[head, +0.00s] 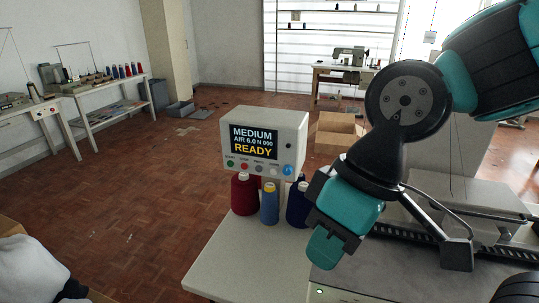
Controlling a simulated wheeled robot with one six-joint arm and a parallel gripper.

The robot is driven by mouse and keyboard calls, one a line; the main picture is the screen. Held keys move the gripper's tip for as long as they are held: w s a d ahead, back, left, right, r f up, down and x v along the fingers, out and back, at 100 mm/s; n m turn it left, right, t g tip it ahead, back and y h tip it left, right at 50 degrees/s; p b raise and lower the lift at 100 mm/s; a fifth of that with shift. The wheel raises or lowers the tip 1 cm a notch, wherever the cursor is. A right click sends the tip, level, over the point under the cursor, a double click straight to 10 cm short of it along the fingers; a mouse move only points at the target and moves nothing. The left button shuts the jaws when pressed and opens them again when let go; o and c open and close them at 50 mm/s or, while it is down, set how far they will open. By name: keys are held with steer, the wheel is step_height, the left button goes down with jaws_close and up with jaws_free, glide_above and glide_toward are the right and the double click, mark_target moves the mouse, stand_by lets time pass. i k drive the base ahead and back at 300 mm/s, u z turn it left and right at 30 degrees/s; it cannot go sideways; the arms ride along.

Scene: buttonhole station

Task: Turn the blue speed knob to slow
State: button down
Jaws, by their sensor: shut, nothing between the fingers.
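The blue knob (288,170) is at the right end of the row on the front of a pale control box (290,130). The box's screen (254,141) reads MEDIUM, AIR 6.0 N 000 and READY. The knob's pointer is too small to read. My gripper (323,252) is shut and empty, pointing down over the table's right part. It is lower in the picture than the knob and to its right, apart from it. The knob is not covered by my arm.
Red (244,195), light blue (269,204) and dark blue (297,204) thread cones stand below the box front, the dark blue one close to my gripper. A grey machine (385,275) lies at right. The white table's front left (235,265) is clear.

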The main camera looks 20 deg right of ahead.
mark_target(287, 170)
steer(key=u, duration=0.45)
steer(key=k, duration=1.1)
steer(key=u, duration=0.95)
steer(key=i, duration=0.8)
steer(key=z, duration=0.5)
steer(key=i, duration=0.7)
steer(key=z, duration=0.45)
